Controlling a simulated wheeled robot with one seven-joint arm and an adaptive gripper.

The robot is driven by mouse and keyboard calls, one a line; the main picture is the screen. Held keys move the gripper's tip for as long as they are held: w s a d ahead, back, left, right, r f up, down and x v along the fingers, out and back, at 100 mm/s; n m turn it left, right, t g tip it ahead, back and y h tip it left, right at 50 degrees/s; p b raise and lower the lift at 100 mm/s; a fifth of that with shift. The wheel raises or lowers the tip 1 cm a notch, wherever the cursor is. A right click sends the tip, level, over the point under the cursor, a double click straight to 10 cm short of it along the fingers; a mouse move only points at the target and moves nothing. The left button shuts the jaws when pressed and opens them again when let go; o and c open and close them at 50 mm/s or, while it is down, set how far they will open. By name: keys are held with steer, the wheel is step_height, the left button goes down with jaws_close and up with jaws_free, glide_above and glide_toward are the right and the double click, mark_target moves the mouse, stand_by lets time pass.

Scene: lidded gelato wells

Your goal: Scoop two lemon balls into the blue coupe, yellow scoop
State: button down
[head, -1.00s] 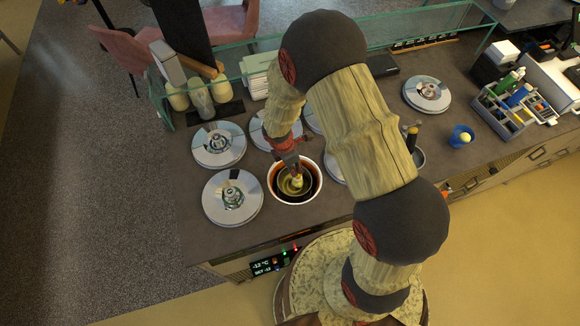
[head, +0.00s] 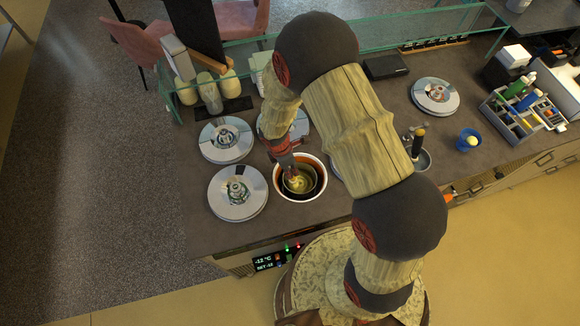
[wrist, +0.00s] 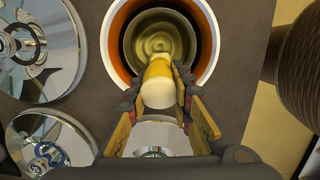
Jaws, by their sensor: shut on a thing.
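My gripper (head: 293,170) points down into an open gelato well (head: 277,185) with a white rim and orange inner wall. In the wrist view its jaws (wrist: 163,88) are shut on a yellow scoop handle (wrist: 160,68) with a pale end. The scoop's lower part is down inside the well, and whether it holds any gelato cannot be told. The blue coupe (head: 464,146) stands on the counter at the right, with one pale yellow ball (head: 472,141) in it.
Lidded wells (head: 238,196) (head: 225,140) lie left of the open well; another lid (head: 436,95) is at the back right. A dark-handled scoop (head: 417,142) stands in a holder. A glass guard (head: 400,32) runs along the back. A grey caddy (head: 510,122) stands beyond the coupe.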

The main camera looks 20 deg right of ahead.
steer(key=d+r+y+p, duration=0.1)
steer(key=d+r+p, duration=0.1)
steer(key=r, duration=0.4)
steer(key=d+r+y+p, duration=0.1)
steer(key=d+r+p, duration=0.2)
steer(key=r+p, duration=0.2)
steer(key=shift+w+d+r+y, duration=0.2)
steer(key=shift+d+r+y, duration=0.15)
steer(key=shift+r, duration=0.6)
stand_by(0.5)
steer(key=shift+a, duration=0.1)
